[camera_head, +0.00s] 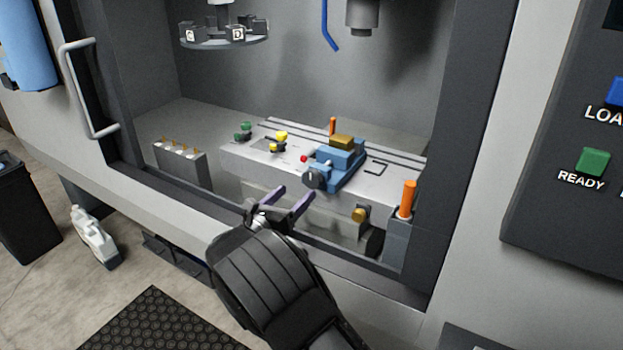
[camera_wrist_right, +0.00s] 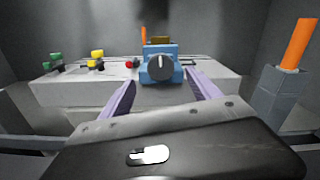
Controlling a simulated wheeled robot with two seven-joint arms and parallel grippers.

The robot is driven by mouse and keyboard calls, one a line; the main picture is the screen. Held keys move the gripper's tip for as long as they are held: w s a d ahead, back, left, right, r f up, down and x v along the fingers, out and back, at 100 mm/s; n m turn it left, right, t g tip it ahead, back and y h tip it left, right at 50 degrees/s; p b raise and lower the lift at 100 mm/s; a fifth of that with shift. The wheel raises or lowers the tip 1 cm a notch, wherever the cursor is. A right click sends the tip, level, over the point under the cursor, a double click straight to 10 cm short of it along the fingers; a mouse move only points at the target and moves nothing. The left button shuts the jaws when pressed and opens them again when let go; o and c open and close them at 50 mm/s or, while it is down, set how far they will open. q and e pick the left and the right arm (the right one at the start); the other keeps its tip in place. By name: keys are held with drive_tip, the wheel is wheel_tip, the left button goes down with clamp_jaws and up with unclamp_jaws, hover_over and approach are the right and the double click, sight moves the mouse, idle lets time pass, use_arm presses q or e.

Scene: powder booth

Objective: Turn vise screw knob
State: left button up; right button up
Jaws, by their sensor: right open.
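The blue vise (camera_head: 345,165) stands on the machine table, with a brass-coloured block (camera_head: 342,142) on top of it. Its dark round screw knob (camera_head: 314,178) faces the front of the booth. In the right wrist view the knob (camera_wrist_right: 160,67) shows a pale line across its face, close to vertical. My right gripper (camera_head: 294,193) is open and empty. Its purple fingers are apart, in front of and below the knob, not touching it. In the right wrist view the knob lies between and beyond the fingertips (camera_wrist_right: 160,80). My left gripper is out of view.
The table (camera_head: 250,155) also bears green (camera_head: 243,131) and yellow (camera_head: 280,138) pieces and a red knob (camera_head: 304,158). An orange-handled post (camera_head: 407,200) stands at the right. The booth's front sill (camera_head: 180,215) runs below my arm. A tool carousel (camera_head: 225,35) hangs above.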

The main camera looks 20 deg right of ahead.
sight(310, 180)
drive_tip(key=shift+p+x, duration=0.95)
drive_tip(key=shift+x, duration=3.05)
drive_tip(key=shift+f, duration=0.1)
drive_tip(key=shift+c, duration=0.2)
drive_tip(key=c, duration=1.3)
